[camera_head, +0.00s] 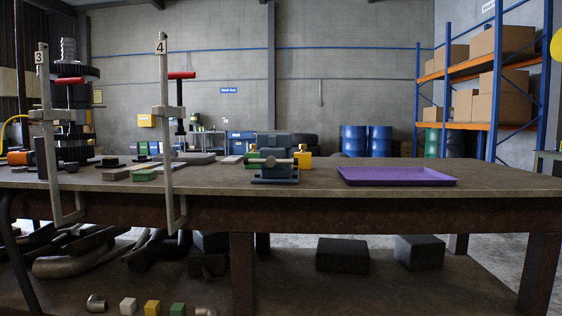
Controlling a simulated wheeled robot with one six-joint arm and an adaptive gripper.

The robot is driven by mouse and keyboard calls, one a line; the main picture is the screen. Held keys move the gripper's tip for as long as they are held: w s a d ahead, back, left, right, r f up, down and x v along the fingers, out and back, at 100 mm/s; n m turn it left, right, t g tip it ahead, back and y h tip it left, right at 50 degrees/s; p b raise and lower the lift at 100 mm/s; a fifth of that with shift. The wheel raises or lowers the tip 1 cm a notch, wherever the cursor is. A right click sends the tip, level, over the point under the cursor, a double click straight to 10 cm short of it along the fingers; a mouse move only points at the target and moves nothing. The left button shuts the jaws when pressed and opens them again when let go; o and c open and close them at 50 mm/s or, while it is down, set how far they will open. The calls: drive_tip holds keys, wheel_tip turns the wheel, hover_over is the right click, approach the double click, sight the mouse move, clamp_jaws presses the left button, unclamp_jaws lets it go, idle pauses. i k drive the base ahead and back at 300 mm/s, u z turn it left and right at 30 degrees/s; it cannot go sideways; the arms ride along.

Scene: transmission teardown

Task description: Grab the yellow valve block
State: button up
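A yellow block (305,161) stands on the workbench, just right of and partly behind the blue-grey vise (276,168). A smaller bit of yellow shows at the vise's left side, mostly hidden. Another yellow block (152,307) sits low in front on the lower shelf, between a white block (128,306) and a green block (178,309). I cannot tell from their shape which yellow piece is the valve block. My gripper is not in view.
A purple tray (397,177) lies on the right of the workbench (497,184). Two upright clamps, marked 3 (46,130) and 4 (166,130), grip the front edge at left. A gear stack (70,110) stands behind clamp 3. Bench space between vise and tray is clear.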

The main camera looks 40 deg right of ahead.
sight(304, 157)
drive_tip(key=i, duration=0.3)
drive_tip(key=z, duration=0.95)
